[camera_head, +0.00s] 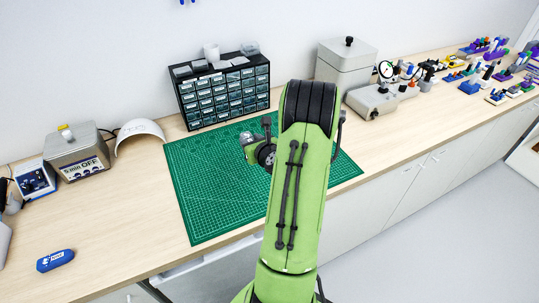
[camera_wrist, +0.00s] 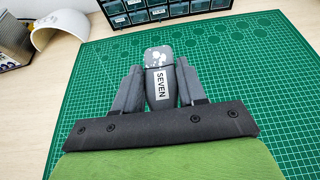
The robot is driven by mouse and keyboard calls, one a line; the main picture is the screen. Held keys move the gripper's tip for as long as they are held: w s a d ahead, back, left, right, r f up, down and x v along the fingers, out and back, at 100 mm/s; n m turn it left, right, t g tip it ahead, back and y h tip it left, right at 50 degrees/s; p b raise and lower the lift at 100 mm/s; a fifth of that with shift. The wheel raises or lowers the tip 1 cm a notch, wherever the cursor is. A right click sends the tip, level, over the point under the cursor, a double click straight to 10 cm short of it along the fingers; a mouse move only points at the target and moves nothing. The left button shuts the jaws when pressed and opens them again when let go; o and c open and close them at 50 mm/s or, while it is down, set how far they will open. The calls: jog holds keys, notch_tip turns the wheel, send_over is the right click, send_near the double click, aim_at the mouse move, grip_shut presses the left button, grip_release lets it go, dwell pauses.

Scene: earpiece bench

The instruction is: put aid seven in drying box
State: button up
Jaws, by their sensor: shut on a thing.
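Aid seven (camera_wrist: 160,85) is a small dark grey piece with a white label reading SEVEN and a pale patterned end. In the wrist view it sits between the two fingers of my gripper (camera_wrist: 158,68), which are shut on it. In the head view my gripper (camera_head: 249,143) is above the green mat, partly hidden by my arm. No box in view carries a readable drying label. A grey box with a black knob on its lid (camera_head: 345,62) stands at the back right. A grey box marked "5 min OFF" (camera_head: 78,157) stands at the left.
A green cutting mat (camera_head: 205,205) covers the middle of the bench. A drawer cabinet (camera_head: 222,95) stands behind it. A white curved shell (camera_head: 140,132) is left of the mat, and a blue case (camera_head: 55,260) lies at front left. Gauges and small parts crowd the right.

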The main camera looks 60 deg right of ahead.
aim_at(255, 169)
jog(key=f+b, duration=0.2)
jog(key=f, duration=0.3)
jog(key=f+b, duration=0.2)
jog(key=f, duration=0.3)
jog(key=shift+s+d, duration=0.2)
jog(key=o, duration=0.6)
jog(key=shift+f, duration=0.1)
jog(key=o, duration=0.5)
jog(key=shift+c, duration=0.2)
